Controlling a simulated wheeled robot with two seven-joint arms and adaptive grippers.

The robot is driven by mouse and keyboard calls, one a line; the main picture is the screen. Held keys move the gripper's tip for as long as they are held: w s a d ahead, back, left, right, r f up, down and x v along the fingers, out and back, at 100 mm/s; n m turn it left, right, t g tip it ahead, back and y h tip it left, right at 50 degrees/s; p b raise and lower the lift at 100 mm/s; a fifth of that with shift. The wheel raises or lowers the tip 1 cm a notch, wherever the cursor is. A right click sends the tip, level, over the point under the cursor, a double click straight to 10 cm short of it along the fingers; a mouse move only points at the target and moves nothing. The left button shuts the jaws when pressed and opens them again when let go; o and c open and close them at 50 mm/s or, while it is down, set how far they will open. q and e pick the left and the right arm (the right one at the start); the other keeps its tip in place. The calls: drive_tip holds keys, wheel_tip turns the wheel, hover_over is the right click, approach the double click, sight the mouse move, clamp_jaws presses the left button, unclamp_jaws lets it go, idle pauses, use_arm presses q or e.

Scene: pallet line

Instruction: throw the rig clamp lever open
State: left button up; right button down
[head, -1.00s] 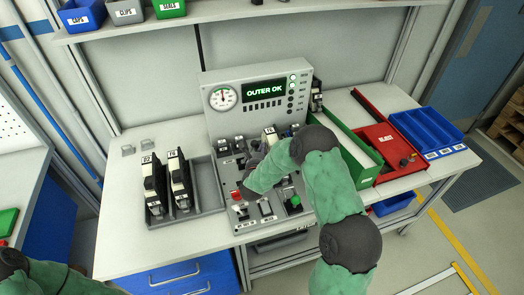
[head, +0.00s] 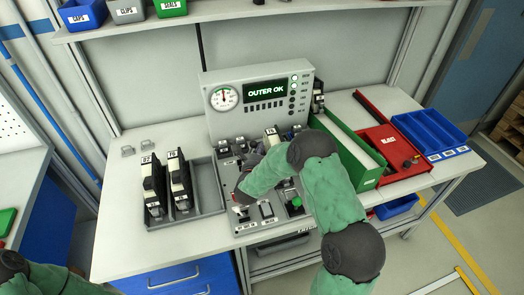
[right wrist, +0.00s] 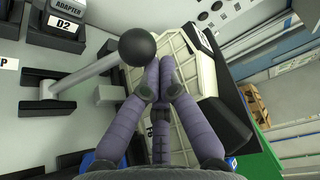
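The lever shows in the right wrist view as a pale metal rod with a black ball knob (right wrist: 138,47), running left to a dark bracket. My right gripper (right wrist: 158,74) has its purple-grey fingers drawn together just below and right of the knob. I see nothing between the fingertips, and the rod lies outside them. In the head view my right arm reaches over the grey test rig (head: 226,172) on the bench, and the hand hides part of its deck. The lever cannot be made out there. My left gripper is out of view; only part of that arm shows bottom left.
The rig's panel (head: 208,88) reads OUTER OK. A grey tray (head: 207,201) with black-and-white units stands left of the rig. A green bin (head: 366,180), a red tray (head: 402,176) and a blue bin (head: 428,131) stand right. The bench's left front is clear.

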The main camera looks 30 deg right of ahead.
use_arm(q)
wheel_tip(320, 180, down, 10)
drive_tip(key=b, duration=0.9)
drive_tip(key=shift+b, duration=0.3)
use_arm(e)
drive_tip(key=w+a+r+n+t+h, duration=0.1)
drive_tip(key=w+a+n+t+h, duration=0.1)
drive_tip(key=a+n, duration=0.3)
drive_tip(key=shift+w+a+r, duration=0.15)
drive_tip(key=shift+a, duration=2.05)
